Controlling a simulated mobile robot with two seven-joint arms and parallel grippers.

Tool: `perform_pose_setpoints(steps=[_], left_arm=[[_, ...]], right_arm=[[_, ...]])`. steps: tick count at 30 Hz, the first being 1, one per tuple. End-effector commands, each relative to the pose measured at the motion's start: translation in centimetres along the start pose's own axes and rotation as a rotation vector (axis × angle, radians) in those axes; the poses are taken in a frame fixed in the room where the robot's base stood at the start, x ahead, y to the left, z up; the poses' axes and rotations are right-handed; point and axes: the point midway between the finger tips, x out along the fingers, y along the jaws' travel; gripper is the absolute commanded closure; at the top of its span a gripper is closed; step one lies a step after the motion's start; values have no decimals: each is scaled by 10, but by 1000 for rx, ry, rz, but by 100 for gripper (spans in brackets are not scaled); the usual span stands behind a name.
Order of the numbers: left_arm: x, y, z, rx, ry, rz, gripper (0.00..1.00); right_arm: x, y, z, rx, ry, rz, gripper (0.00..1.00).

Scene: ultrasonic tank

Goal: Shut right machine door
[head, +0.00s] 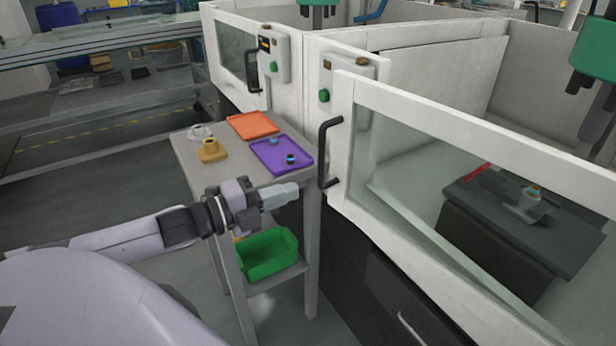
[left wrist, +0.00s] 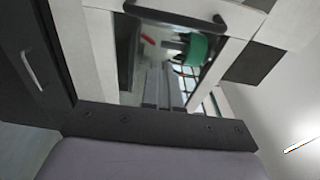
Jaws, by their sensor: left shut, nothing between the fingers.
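The right machine's door (head: 346,160) is a white frame around a large clear window in the head view. Its black bar handle (head: 326,152) is on its left edge. The door edge stands out in front of the control box (head: 340,82); I cannot tell whether a small gap remains. My left gripper (head: 292,191) is shut and empty, left of and below the handle, apparently apart from it. In the left wrist view the gripper fingers (left wrist: 163,86) point toward the door window, and the handle (left wrist: 188,20) crosses the top. My right gripper is not in view.
A small table (head: 185,150) beside the machine holds an orange tray (head: 253,125), a purple tray (head: 270,147) and a yellow-brown part (head: 212,150). A green bin (head: 268,255) sits on its lower shelf. The left machine's door (head: 232,45) is behind.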

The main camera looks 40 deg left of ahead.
Motion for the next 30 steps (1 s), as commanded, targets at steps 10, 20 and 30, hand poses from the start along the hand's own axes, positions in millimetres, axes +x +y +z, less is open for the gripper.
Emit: perform_pose_setpoints(steps=[10,20,30], left_arm=[[30,-1,0,1,0,-3,100],[54,-2,15,3,0,-2,100],[66,-1,27,0,1,0,100]], right_arm=[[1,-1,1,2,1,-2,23],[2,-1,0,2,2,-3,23],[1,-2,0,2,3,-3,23]])
